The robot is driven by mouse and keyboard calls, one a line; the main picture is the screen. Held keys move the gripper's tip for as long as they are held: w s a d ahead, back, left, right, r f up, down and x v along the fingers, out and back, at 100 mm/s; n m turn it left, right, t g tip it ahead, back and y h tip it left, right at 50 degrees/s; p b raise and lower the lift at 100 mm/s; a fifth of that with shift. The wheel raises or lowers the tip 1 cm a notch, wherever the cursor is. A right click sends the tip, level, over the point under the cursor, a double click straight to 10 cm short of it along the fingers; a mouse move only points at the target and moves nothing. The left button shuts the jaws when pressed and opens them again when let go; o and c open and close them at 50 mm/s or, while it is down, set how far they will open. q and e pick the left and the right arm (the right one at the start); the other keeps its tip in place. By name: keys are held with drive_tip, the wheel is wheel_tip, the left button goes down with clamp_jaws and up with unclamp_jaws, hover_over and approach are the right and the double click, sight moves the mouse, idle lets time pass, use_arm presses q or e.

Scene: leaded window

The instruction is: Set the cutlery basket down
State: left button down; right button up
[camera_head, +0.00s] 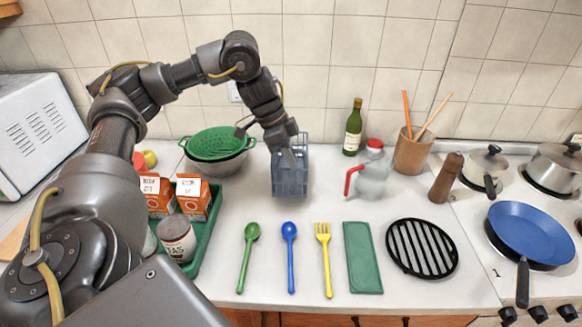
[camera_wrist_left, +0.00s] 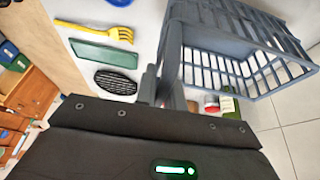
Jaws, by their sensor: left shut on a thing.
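The cutlery basket (camera_head: 290,180) is a blue-grey slatted basket at the back middle of the white counter, near the tiled wall. My left gripper (camera_head: 289,150) reaches it from above and is shut on it. In the left wrist view the basket (camera_wrist_left: 245,50) fills the upper right, with the gripper fingers (camera_wrist_left: 172,70) at its near side. Whether its bottom touches the counter is hard to tell. My right gripper is not in view.
A green colander (camera_head: 217,143) in a bowl stands left of the basket; a kettle-like jug (camera_head: 372,172) and a bottle (camera_head: 353,128) stand right. A green spoon (camera_head: 248,250), blue spoon (camera_head: 289,255), yellow fork (camera_head: 325,255), green cloth (camera_head: 362,258) and black trivet (camera_head: 422,248) lie in front.

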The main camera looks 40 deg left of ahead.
use_arm(q)
drive_tip(key=f, duration=0.1)
drive_tip(key=f+p, duration=0.1)
drive_tip(key=f, duration=0.1)
drive_tip(key=shift+w+a+f, duration=0.15)
drive_tip(key=shift+w+a, duration=0.1)
drive_tip(key=shift+w, duration=0.15)
drive_tip(key=shift+f, duration=0.4)
drive_tip(key=shift+s, duration=0.1)
drive_tip(key=c, duration=1.5)
unclamp_jaws()
drive_tip(key=shift+r, duration=0.1)
drive_tip(key=p+v, duration=0.2)
drive_tip(key=v, duration=1)
